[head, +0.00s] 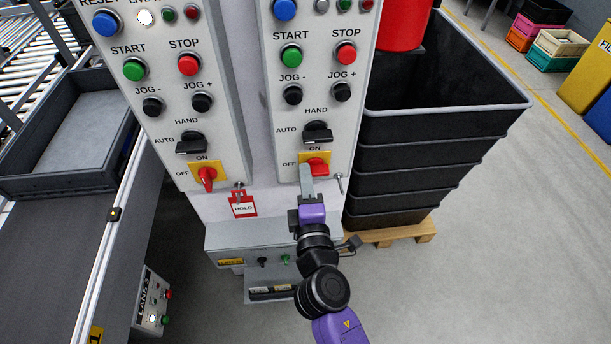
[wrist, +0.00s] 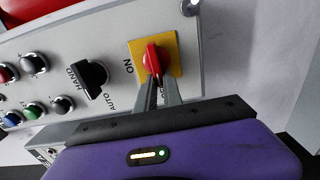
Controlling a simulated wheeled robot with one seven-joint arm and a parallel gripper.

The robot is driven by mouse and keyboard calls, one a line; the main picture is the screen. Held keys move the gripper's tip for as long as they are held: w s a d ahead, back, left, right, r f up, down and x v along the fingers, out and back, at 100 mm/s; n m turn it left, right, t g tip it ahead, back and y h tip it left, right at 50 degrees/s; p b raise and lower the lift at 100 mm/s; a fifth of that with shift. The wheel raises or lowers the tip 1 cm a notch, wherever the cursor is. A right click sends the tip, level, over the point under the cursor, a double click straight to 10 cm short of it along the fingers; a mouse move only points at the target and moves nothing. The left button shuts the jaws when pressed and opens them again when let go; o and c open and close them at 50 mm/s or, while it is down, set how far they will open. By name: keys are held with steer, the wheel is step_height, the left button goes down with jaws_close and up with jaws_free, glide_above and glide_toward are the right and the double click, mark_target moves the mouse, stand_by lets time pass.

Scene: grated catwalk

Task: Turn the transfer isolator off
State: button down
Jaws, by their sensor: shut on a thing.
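The right control panel (head: 308,100) has a red rotary isolator handle (head: 317,166) on a yellow plate marked ON at the top and OFF at the left. My gripper (head: 307,178) reaches it from below. In the wrist view, my two grey fingers (wrist: 157,90) are shut on the red handle (wrist: 152,62). The handle lies sideways across its plate, in line with the OFF side. The fingers partly hide the OFF mark. A similar red isolator handle (head: 207,178) on the left panel points up and down, towards ON. No name for either isolator is readable.
Black AUTO/HAND selectors (head: 317,133) and push buttons sit above the isolators. A red HOLD tag (head: 243,205) hangs between the panels. Stacked black bins (head: 435,150) stand on a pallet close at the right. A conveyor (head: 60,250) runs at the left. Floor is clear at the lower right.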

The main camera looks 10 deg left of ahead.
stand_by(0.3)
steer(key=c, duration=1.5)
jaws_free()
steer(key=shift+s, duration=0.1)
steer(key=b+v, duration=0.1)
steer(key=v, duration=0.6)
steer(key=shift+s+d, duration=0.1)
steer(key=shift+s, duration=0.2)
